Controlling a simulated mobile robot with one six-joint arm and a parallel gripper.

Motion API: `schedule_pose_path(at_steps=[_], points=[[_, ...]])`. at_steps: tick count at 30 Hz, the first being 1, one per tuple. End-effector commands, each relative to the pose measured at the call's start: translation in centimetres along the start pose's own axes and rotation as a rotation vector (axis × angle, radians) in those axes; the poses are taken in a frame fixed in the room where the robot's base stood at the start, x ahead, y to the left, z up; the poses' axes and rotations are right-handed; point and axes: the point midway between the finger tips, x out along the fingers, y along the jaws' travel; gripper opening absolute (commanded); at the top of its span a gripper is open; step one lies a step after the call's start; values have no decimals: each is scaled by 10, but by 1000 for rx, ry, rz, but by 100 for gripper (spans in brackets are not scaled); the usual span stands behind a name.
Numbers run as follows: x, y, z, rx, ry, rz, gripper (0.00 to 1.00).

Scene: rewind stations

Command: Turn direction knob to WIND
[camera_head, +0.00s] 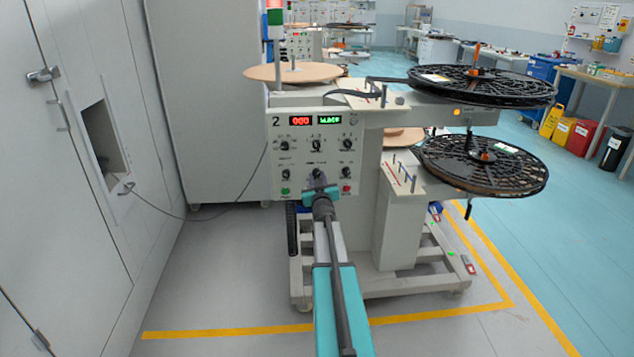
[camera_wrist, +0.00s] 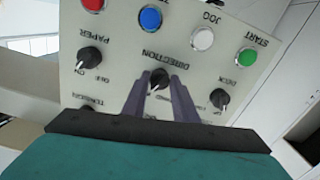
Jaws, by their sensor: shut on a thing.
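The control panel (camera_head: 290,155) of rewind station 2 faces me, with a red digit display (camera_head: 300,120) and a green text display (camera_head: 329,120) I cannot read surely. In the wrist view the panel appears upside down. The black direction knob (camera_wrist: 158,79) sits under the label DIRECTION, between the PAPER knob (camera_wrist: 89,60) and another black knob (camera_wrist: 220,98). My gripper (camera_wrist: 160,88) is shut on the direction knob, one finger on each side. Its position labels are partly hidden by the fingers. In the head view my gripper (camera_head: 318,186) reaches the panel's lower middle.
Red, blue, white and green buttons line the panel; the blue one (camera_wrist: 151,18) and white one (camera_wrist: 203,38) are close to the knob. Black reels (camera_head: 482,84) stand out at the right. A white cabinet (camera_head: 195,100) is behind left; grey floor is clear around my arm.

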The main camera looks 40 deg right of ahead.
Motion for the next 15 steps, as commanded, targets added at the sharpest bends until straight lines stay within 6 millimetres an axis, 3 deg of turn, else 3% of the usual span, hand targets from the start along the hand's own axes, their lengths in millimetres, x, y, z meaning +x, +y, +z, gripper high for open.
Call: schedule_pose_path(at_steps=[15], points=[[0,0,3,-425,1,0,4]])
